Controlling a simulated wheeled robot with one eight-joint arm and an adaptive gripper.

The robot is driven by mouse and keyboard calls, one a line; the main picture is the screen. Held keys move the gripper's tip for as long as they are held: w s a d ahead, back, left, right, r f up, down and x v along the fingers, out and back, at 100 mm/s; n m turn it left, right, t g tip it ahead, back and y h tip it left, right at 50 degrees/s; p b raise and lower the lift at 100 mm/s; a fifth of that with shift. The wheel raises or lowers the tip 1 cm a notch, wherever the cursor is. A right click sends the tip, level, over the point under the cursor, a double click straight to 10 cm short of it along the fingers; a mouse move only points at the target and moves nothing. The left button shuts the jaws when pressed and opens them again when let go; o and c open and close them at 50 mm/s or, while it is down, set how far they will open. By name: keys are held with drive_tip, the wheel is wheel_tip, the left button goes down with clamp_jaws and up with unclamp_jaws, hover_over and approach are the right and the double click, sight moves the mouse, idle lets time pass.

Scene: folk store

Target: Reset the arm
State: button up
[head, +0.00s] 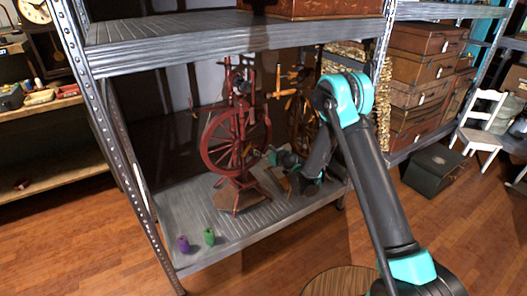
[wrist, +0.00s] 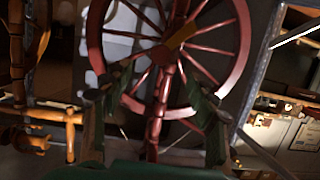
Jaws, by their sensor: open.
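My arm reaches over from the lower right in the head view, bends at a teal elbow, and drops to the lower shelf. My gripper (head: 272,157) is beside the red spinning wheel (head: 222,140), to its right, and looks close to it. In the wrist view, my gripper (wrist: 155,100) has its two dark green fingers spread apart, with nothing held between them. The red wheel (wrist: 238,62) and its spokes fill the space beyond the fingers. Whether a finger touches the spinning wheel cannot be told.
A second, orange-brown spinning wheel (head: 303,118) stands behind my arm. A purple item (head: 183,244) and a green item (head: 209,236) sit at the front left of the lower shelf (head: 240,238). The upper shelf (head: 190,30) hangs above. A metal post (head: 88,100) stands left.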

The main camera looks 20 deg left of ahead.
idle(0.3)
drive_tip(key=s+d+r+m+g+h, duration=0.1)
drive_tip(key=s+d+r+h, duration=0.2)
drive_tip(key=d, duration=0.6)
drive_tip(key=s+d+r+m, duration=0.25)
drive_tip(key=d+r, duration=0.25)
drive_tip(key=d, duration=0.4)
drive_tip(key=s+d+r+m+g+h, duration=0.15)
drive_tip(key=s+d+r, duration=0.25)
drive_tip(key=d, duration=0.5)
drive_tip(key=s+d+f+m+g+h, duration=0.3)
drive_tip(key=s+d+m+h, duration=0.2)
drive_tip(key=s+d, duration=1.8)
drive_tip(key=s+h, duration=0.1)
drive_tip(key=s, duration=0.3)
drive_tip(key=shift+d, duration=0.2)
drive_tip(key=shift+a+h, duration=0.15)
drive_tip(key=shift+h, duration=0.1)
